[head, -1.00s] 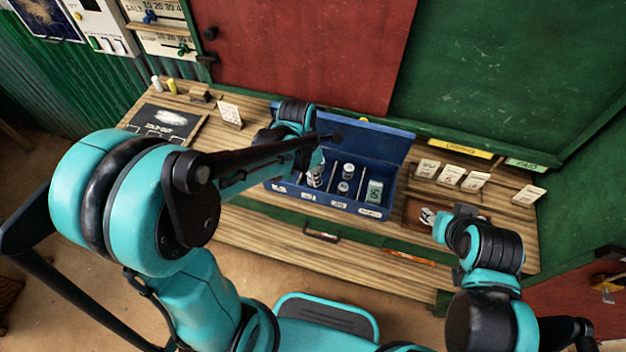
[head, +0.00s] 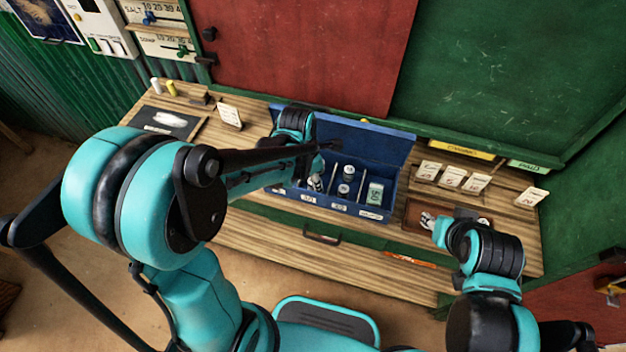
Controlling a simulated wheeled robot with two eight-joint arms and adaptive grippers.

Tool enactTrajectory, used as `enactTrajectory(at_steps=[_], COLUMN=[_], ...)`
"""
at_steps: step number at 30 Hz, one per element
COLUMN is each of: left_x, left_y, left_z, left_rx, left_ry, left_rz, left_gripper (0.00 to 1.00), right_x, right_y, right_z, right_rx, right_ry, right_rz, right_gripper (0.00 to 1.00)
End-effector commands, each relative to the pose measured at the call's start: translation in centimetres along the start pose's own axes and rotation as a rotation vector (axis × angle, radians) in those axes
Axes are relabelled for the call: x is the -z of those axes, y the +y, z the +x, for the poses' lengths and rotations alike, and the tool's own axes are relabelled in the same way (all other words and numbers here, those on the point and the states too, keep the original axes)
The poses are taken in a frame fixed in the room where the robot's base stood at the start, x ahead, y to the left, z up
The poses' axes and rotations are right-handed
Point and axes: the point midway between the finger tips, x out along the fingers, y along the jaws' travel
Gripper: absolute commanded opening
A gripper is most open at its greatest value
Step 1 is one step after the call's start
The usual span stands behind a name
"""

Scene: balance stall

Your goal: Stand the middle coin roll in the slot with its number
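The blue cash box (head: 398,160) stands open on the wooden counter, with upright dividers and small white labels along its front. Two dark-and-pale coin rolls (head: 346,181) stand in one of its middle compartments. A pale, green-edged bundle (head: 375,194) stands in the compartment to the right. My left gripper (head: 316,183) reaches into the box left of these rolls; my arm covers most of it, and its grasp is unclear. My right gripper (head: 438,226) is low over the brown tray (head: 412,213), beside pale items (head: 426,219) there. Its fingers are too small to read.
Several price cards (head: 452,176) stand behind the tray, and another card (head: 229,115) stands left of the box. A dark board (head: 165,121) lies at the counter's left. An orange strip (head: 410,260) is on the counter's front. The front left of the counter is clear.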

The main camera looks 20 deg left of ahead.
Motion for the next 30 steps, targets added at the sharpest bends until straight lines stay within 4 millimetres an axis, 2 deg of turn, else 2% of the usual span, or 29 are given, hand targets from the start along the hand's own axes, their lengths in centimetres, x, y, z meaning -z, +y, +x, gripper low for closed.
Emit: enactTrajectory(at_steps=[12, 16, 21, 23, 26, 30], left_x=[0.0, 0.0, 0.2, 0.5, 1.3, 3.1], left_y=[0.0, 0.0, -0.1, -0.3, -0.8, -1.8], left_z=[-9.0, -10.8, -11.9, -12.4, -13.4, -15.1], left_rx=[0.0, 0.0, -0.008, -0.024, -0.074, -0.191], left_ry=[0.0, 0.0, -0.005, -0.013, -0.03, -0.029], left_rz=[-0.001, -0.001, 0.04, 0.115, 0.346, 0.815], left_gripper=[0.33, 0.33, 0.33, 0.33, 0.33, 0.33], right_x=[2.0, 2.3, 2.4, 2.4, 2.4, 2.4], right_y=[0.0, 0.0, 0.0, 0.0, 0.0, 0.0], right_z=[-2.8, -3.2, -3.4, -3.4, -3.4, -3.4], right_rx=[0.0, 0.0, 0.0, 0.0, 0.0, 0.0], right_ry=[0.0, 0.0, 0.0, 0.0, 0.0, 0.0], right_rz=[0.0, 0.0, 0.0, 0.0, 0.0, 0.0], right_gripper=[0.4, 0.4, 0.4, 0.4, 0.4, 0.4])
